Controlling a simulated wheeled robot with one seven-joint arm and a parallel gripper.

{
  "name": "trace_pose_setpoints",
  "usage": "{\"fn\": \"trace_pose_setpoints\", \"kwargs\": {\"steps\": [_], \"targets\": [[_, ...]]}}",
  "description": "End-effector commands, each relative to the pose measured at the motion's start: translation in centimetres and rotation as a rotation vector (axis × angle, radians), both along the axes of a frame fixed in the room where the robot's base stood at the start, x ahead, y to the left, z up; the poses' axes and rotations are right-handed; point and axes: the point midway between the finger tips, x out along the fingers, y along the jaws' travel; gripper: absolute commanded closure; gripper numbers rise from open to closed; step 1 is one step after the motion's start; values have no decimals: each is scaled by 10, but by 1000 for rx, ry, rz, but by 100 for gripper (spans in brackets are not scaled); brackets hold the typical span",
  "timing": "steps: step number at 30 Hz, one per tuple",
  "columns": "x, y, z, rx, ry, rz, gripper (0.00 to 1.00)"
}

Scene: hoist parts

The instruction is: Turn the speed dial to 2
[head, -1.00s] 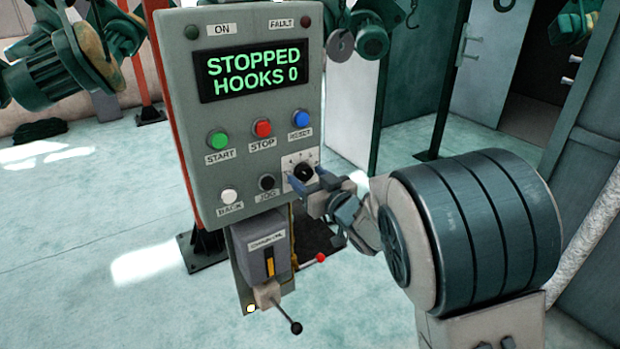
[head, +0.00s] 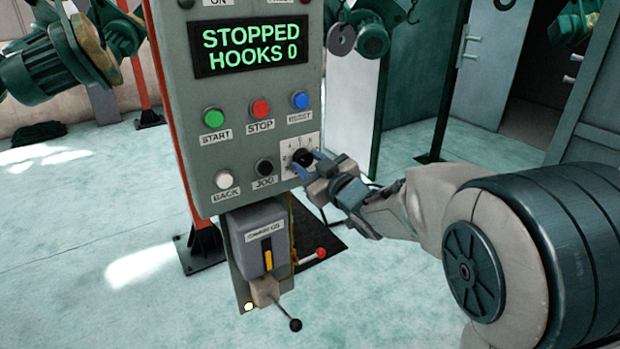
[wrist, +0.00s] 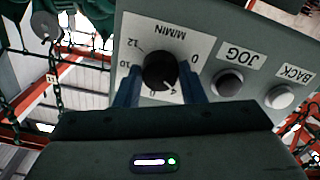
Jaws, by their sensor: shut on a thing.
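The speed dial (head: 302,157) is a round black knob on a white scale plate at the lower right of the grey control panel (head: 240,180). In the wrist view the dial (wrist: 160,70) sits between the two blue fingers of my gripper (wrist: 159,92), with the M/MIN scale upside down around it. My gripper (head: 310,164) is shut on the dial from the right side in the head view. I cannot clearly read where the pointer stands. The display (head: 251,47) reads STOPPED, HOOKS 0.
Close to the dial are the black JOG button (head: 264,168), the white BACK button (head: 224,180) and the blue button (head: 299,100). Below the panel hangs a grey box (head: 258,235) with a black-knobbed lever (head: 295,324). Open floor lies to the left.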

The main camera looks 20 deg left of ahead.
Motion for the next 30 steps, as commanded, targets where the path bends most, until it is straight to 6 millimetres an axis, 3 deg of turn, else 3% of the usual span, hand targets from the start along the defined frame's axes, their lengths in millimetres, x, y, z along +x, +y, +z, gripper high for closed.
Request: {"fn": "trace_pose_setpoints", "kwargs": {"steps": [13, 30], "targets": [[0, 0, -2, -183, -218, 0, 87], [1, 0, 1, -231, -270, 1, 87]]}}
